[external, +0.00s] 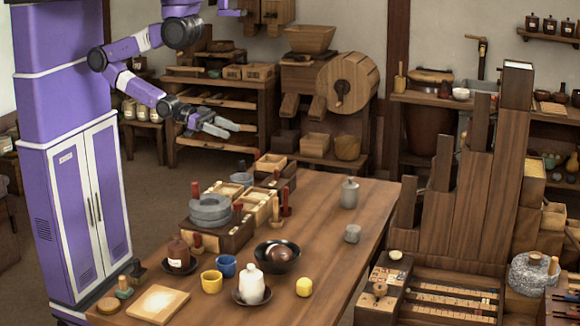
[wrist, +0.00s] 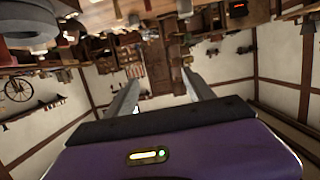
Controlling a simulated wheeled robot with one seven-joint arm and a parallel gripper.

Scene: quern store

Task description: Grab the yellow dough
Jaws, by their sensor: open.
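The yellow dough (external: 304,287) is a small round ball on the wooden table (external: 330,235), near the table's front right. It lies right of a white bottle on a dark saucer and in front of a black bowl. My gripper (external: 228,129) is open and empty, raised in the air beyond the far left side of the table, well away from the dough. In the wrist view my gripper's two fingers (wrist: 160,92) are spread with nothing between them. I cannot make out the dough in the wrist view.
The black bowl (external: 277,257), white bottle (external: 251,284), yellow cup (external: 211,282) and blue cup (external: 226,266) stand left of the dough. A grey stone quern (external: 210,211) stands farther back. Grey jars (external: 349,192) stand toward the right edge. The table right of the dough is clear.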

